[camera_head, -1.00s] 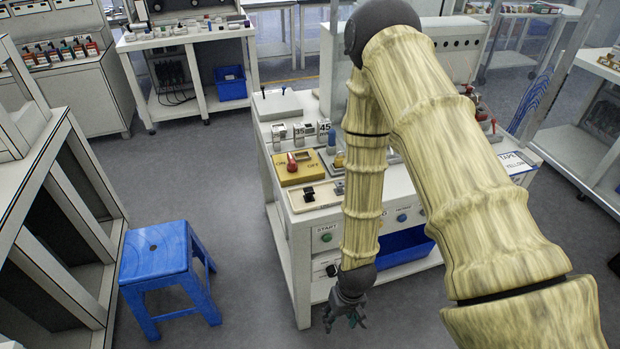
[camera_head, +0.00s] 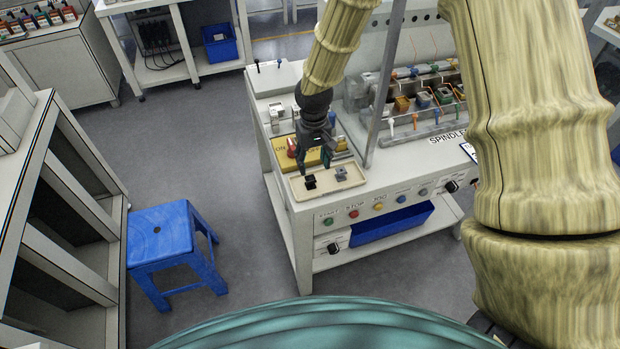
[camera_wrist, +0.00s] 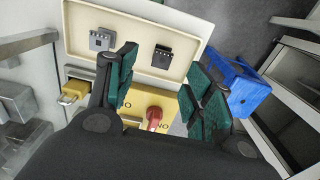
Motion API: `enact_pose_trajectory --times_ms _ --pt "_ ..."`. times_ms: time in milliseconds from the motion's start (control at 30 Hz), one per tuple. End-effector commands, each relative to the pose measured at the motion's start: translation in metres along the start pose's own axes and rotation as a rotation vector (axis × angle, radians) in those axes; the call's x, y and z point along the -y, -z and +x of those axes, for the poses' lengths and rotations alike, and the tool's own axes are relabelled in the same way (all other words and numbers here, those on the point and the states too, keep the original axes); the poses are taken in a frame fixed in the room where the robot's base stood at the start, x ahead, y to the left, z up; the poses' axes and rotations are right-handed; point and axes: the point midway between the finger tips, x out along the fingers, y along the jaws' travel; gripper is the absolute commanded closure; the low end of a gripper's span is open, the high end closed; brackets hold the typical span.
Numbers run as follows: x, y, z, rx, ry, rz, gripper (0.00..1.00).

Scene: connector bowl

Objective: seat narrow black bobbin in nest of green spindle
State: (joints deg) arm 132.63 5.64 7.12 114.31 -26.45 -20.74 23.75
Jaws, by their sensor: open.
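A small black bobbin (camera_head: 310,182) lies in the shallow cream tray (camera_head: 330,194) at the front left of the white workstation. It also shows in the wrist view (camera_wrist: 162,56). A grey bobbin (camera_head: 341,174) lies beside it in the same tray, also in the wrist view (camera_wrist: 101,39). My gripper (camera_head: 316,168) is over the tray's back edge, pointing down. In the wrist view its green-padded fingers (camera_wrist: 161,76) are apart and empty, with the black bobbin ahead, between their tips in the picture. The spindle rack (camera_head: 432,125) stands to the right; its green spindle is too small to tell for sure.
A yellow panel with a red knob (camera_wrist: 154,114) lies behind the tray, close under my gripper. A clear upright panel edge (camera_head: 384,90) stands between the tray and the spindle rack. A blue stool (camera_head: 165,240) stands on the floor at left.

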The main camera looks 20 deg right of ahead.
Motion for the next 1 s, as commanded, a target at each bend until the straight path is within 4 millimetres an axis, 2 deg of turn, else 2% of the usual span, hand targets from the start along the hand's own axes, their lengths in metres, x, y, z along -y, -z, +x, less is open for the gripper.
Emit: enact_pose_trajectory --times_ms 233,667,1000 --pt "0.000 -0.001 0.026 0.002 0.000 -0.001 0.48" --pt "0.002 -0.001 0.045 0.002 -0.001 -0.003 0.48" --pt "0.005 -0.001 0.075 0.001 0.000 0.000 0.48"
